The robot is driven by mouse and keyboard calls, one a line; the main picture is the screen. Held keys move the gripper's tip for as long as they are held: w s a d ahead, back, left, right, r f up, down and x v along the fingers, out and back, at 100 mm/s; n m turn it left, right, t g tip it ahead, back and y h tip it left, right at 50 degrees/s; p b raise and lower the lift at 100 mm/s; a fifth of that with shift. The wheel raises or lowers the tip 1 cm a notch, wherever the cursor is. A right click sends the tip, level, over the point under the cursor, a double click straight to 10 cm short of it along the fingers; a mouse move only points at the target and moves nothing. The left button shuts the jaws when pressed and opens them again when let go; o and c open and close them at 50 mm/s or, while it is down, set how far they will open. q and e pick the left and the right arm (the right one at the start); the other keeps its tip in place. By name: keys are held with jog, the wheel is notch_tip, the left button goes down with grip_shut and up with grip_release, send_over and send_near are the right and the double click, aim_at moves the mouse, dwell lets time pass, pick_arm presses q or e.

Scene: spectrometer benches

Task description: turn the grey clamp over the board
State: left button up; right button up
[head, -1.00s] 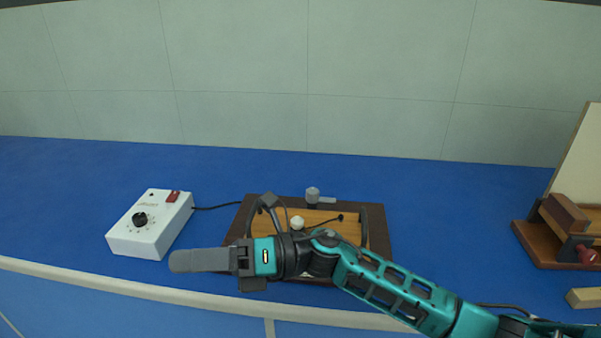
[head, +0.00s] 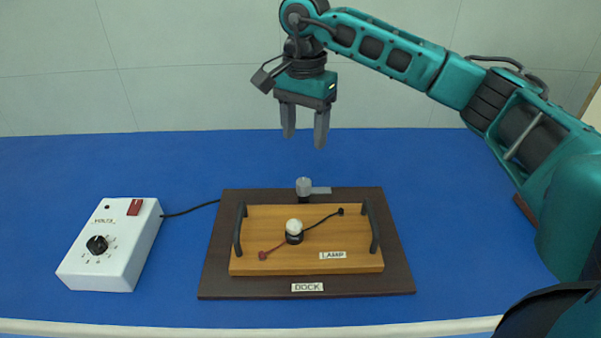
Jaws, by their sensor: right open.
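The grey clamp (head: 304,187) stands at the back edge of the dark dock, behind the lamp board. Its round knob is on top and its flat grey arm (head: 321,190) points right, along the back edge and not over the board. The wooden lamp board (head: 280,221) lies in the dock (head: 218,287), with a black handle on each side and a white bulb (head: 294,227) in its middle. My right gripper (head: 305,134) points down, open and empty, above and behind the clamp, apart from it. My left gripper is not in view.
A white power box (head: 118,250) with a black dial and red switch stands at the left, its black cable running to the dock. The blue bench (head: 160,165) is clear behind the dock. My right arm covers the right side.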

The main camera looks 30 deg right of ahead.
aim_at(304, 181)
notch_tip(304, 181, down, 11)
jog(key=shift+f, duration=0.1)
jog(key=shift+c, duration=0.2)
jog(key=c, duration=1)
